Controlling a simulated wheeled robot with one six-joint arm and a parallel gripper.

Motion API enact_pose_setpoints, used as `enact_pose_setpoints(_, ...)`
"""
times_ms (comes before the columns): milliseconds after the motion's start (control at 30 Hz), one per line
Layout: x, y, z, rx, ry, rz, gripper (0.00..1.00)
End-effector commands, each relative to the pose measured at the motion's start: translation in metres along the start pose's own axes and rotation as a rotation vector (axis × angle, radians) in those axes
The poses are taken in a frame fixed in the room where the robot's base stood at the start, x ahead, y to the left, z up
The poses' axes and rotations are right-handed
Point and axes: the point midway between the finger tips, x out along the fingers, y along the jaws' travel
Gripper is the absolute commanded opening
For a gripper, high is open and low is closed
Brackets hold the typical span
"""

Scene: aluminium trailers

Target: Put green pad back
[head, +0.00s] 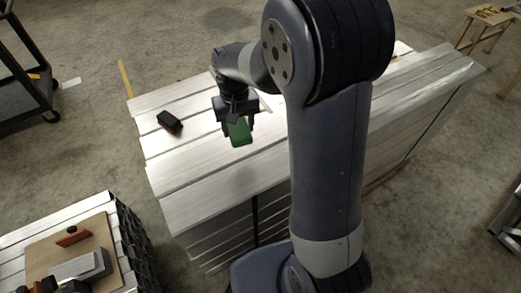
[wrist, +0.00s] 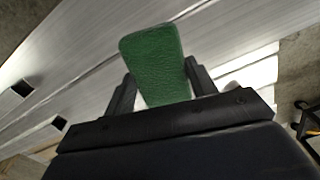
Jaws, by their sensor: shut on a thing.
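The green pad (head: 239,132) is in my gripper (head: 237,118), over the stack of aluminium planks (head: 200,155). In the wrist view the green pad (wrist: 155,62) stands between the two dark fingers of my gripper (wrist: 158,88), which is shut on it. The pad has a textured face and rounded corners. Its lower end is hidden by the gripper body. I cannot tell for sure whether its free end touches the planks.
A black block (head: 169,122) lies on the planks left of my gripper. At the lower left a crate (head: 113,213) bears a wooden board (head: 72,262) with tools. A dark cart (head: 28,75) stands at the upper left, and a wooden stool (head: 487,18) at the upper right.

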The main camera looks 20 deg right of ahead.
Motion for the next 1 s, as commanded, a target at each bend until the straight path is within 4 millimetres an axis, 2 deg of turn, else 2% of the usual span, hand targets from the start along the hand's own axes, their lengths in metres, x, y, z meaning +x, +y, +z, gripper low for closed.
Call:
enact_pose_setpoints(33,-0.001,0.015,0.000,0.039,0.001,0.000,0.32)
enact_pose_setpoints(100,-0.004,0.032,0.002,0.081,0.001,0.000,0.32)
enact_pose_setpoints(200,-0.006,0.051,0.004,0.130,0.001,0.000,0.32)
enact_pose_setpoints(333,-0.008,0.065,0.006,0.168,0.000,0.000,0.32)
enact_pose_setpoints(433,0.001,0.069,0.008,0.179,-0.004,0.000,0.32)
enact_pose_setpoints(700,0.047,0.070,0.008,0.179,-0.003,0.000,0.32)
enact_pose_setpoints(867,0.059,0.069,0.008,0.179,-0.002,0.000,0.32)
enact_pose_setpoints(1000,0.077,0.069,0.008,0.179,-0.006,0.000,0.32)
